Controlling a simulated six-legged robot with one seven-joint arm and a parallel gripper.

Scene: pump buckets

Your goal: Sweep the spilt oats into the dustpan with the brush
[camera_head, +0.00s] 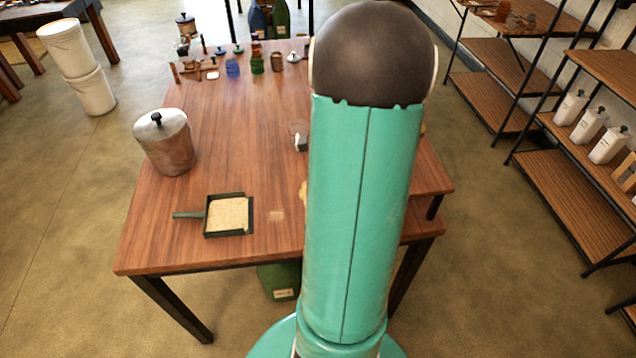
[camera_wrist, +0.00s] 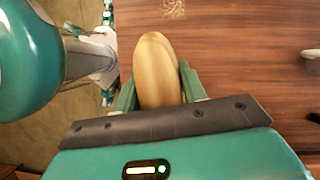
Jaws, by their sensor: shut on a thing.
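The dark green dustpan (camera_head: 229,234) lies near the table's front edge, its handle pointing left. A heap of pale oats (camera_head: 228,213) fills most of it. A small thin patch of oats (camera_head: 277,215) lies on the table just right of it; some oats (camera_wrist: 172,7) show at the top of the wrist view. My gripper (camera_wrist: 158,78) is shut on the brush (camera_wrist: 156,65), whose rounded wooden top shows between the green fingers. Its bristles are hidden. In the head view my arm hides the gripper; a tan bit at the arm's left edge is unclear.
A lidded metal pot (camera_head: 165,145) stands on the wooden table (camera_head: 160,232) at the left. A clear glass (camera_head: 299,135) stands beside my arm. Cups and jars crowd the far end. Shelves (camera_head: 570,195) stand at the right. The table's middle left is clear.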

